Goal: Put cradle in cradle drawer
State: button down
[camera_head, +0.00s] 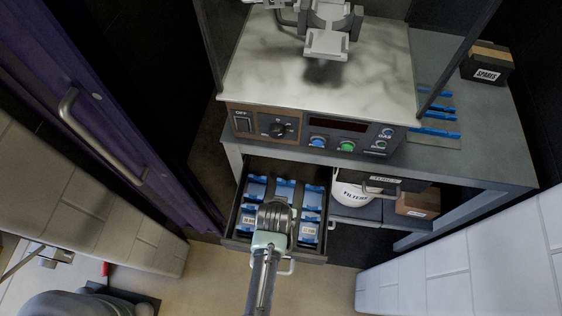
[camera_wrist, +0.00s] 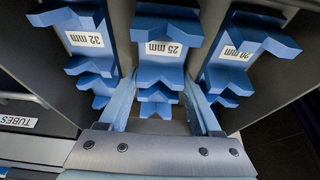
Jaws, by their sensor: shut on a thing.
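The cradle drawer (camera_head: 241,245) is pulled open below the bench and holds blue V-notched cradles in rows. My gripper (camera_head: 274,236) reaches down over the drawer's front middle and hides part of it. In the wrist view my gripper (camera_wrist: 160,100) has its two pale fingers on either side of the middle blue cradle (camera_wrist: 159,66), labelled 25 mm, and is shut on it. A 32 mm cradle (camera_wrist: 88,62) stands to its left and a cradle that reads 20 mm (camera_wrist: 236,66) to its right. Whether the held cradle touches the drawer floor cannot be told.
A grey-topped bench with a control panel (camera_head: 312,133) stands above the drawer. A FILTERS tub (camera_head: 354,194) and a brown box (camera_head: 417,203) sit on the shelf at right. Blue pieces (camera_head: 435,132) and a SPARES box (camera_head: 487,65) lie on the bench. Pale block walls flank both sides.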

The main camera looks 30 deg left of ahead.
jog(key=shift+r, duration=0.1)
jog(key=shift+c, duration=0.4)
grip_release()
jog(key=shift+o, duration=0.4)
jog(key=v, duration=1.3)
